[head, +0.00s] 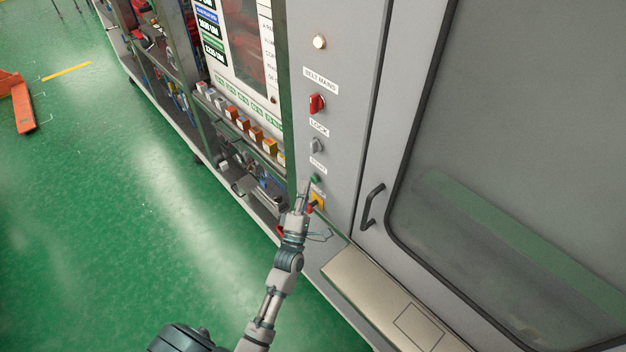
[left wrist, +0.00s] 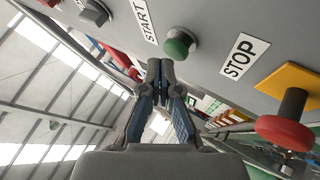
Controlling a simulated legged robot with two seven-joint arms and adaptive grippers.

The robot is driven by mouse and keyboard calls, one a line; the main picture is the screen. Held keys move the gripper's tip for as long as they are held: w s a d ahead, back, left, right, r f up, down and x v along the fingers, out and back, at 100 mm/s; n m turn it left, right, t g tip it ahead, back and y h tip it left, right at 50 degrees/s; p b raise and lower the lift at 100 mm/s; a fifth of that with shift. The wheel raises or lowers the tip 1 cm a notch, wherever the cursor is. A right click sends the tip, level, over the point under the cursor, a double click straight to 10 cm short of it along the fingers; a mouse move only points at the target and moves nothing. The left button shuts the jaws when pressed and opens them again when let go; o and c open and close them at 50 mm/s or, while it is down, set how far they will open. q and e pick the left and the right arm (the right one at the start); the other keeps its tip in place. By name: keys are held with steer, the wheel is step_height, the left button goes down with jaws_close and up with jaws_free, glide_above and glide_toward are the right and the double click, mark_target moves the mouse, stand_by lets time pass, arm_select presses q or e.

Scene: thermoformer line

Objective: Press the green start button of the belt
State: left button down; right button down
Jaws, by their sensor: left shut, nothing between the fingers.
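The green start button (head: 315,179) sits on the grey control panel, under its label. It also shows in the left wrist view (left wrist: 180,44), beside the START label (left wrist: 144,21). My left gripper (head: 304,186) is shut and empty, with its fingertips close to the left of the green button in the head view. In the left wrist view the closed fingertips (left wrist: 160,68) show just below and left of the button. I cannot tell whether they touch it. My right gripper is not in view.
A red stop button (left wrist: 285,133) on a yellow plate (left wrist: 291,86) is near the green one. Above are a lock switch (head: 318,146) and a red belt mains switch (head: 316,103). A cabinet door with a handle (head: 371,206) is to the right. Green floor is open at left.

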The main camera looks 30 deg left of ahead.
arm_select(q)
steer(key=shift+s+a, duration=0.1)
steer(key=shift+s, duration=0.2)
steer(key=s, duration=0.1)
steer(key=s+a+p, duration=0.1)
steer(key=s, duration=0.1)
steer(key=s+a, duration=0.1)
steer(key=shift+s, duration=0.3)
stand_by(0.9)
